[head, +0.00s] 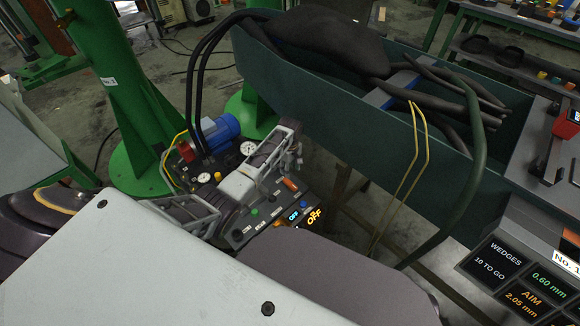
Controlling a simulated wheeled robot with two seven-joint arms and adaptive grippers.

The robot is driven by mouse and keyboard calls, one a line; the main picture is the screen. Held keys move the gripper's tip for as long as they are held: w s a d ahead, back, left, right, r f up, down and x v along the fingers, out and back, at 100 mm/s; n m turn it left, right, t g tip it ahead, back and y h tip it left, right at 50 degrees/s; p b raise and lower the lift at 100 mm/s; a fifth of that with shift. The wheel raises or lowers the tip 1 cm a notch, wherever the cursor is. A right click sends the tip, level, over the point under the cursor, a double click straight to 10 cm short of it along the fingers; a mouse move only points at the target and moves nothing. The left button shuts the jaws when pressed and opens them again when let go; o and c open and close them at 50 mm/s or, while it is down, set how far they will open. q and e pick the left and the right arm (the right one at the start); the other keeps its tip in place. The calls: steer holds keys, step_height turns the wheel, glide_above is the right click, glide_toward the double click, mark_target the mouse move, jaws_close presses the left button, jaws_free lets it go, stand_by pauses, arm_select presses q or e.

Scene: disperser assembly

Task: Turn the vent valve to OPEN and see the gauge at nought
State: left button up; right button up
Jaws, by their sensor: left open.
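A dark control panel (238,236) stands low in the middle, with small knobs, labels too small to read, and lit OFF readouts (314,216). One white-faced gauge (248,148) is behind my gripper and another (203,177) is to its left; their needles are too small to read. An orange-red handle (290,184) shows on the panel's right side; I cannot tell whether it is the vent valve or how it is set. My left gripper (240,187) is open over the panel and covers its middle. I cannot tell whether it touches anything. My right gripper is out of view.
A blue motor (220,132) and black hoses stand behind the panel, beside a green column (125,130). A dark green trough (330,105) with dark hoses and a yellow looped line runs to the right. A display (535,283) is at lower right.

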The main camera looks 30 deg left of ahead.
arm_select(q)
steer(key=shift+r, duration=0.5)
stand_by(0.4)
